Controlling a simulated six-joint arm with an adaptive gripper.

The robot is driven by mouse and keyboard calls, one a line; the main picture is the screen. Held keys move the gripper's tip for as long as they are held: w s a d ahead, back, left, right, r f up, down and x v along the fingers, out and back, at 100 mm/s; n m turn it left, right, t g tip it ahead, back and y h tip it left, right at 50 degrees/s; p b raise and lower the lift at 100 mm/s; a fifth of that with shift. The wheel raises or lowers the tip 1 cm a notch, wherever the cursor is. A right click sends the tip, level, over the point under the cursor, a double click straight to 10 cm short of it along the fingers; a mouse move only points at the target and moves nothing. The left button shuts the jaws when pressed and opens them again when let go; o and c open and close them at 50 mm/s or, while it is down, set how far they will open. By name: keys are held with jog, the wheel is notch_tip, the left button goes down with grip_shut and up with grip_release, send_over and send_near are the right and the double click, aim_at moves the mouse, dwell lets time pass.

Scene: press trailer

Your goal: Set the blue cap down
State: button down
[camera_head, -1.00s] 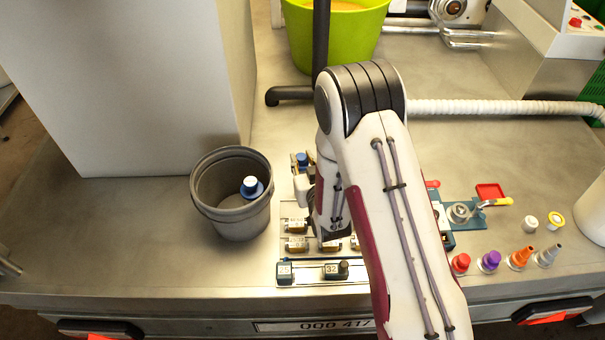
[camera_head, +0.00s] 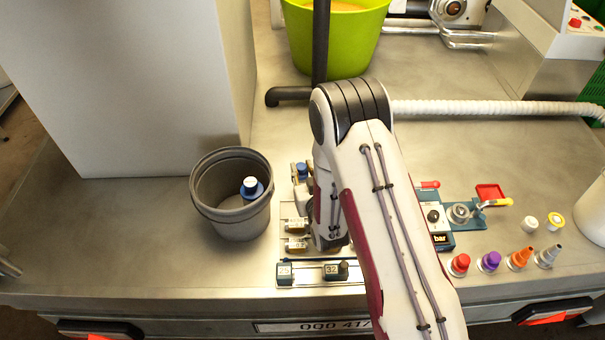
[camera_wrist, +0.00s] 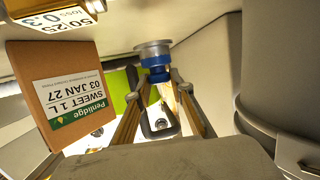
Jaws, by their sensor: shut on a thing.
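A blue cap (camera_wrist: 157,74) sits between the tips of my gripper (camera_wrist: 160,78) in the wrist view, with a round silver-grey part against its far side. Whether the cap touches that part is hard to tell. My gripper is shut on the cap. In the head view my gripper (camera_head: 304,190) is mostly hidden behind my arm, and a small blue top (camera_head: 302,169) shows just beyond it. Another blue piece with a white top (camera_head: 251,187) is inside the grey bucket.
The grey bucket (camera_head: 203,205) stands close to the left of my gripper. Small labelled brass parts (camera_head: 296,244) lie on a rack in front. A brown labelled box (camera_wrist: 68,85) is near the fingers in the wrist view.

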aim_at(303, 178)
jog(key=shift+f, duration=1.05)
jog(key=shift+f, duration=0.6)
jog(key=c, duration=1.8)
grip_release()
jog(key=shift+o, duration=0.2)
jog(key=shift+r, duration=0.55)
jog(key=v, duration=1.2)
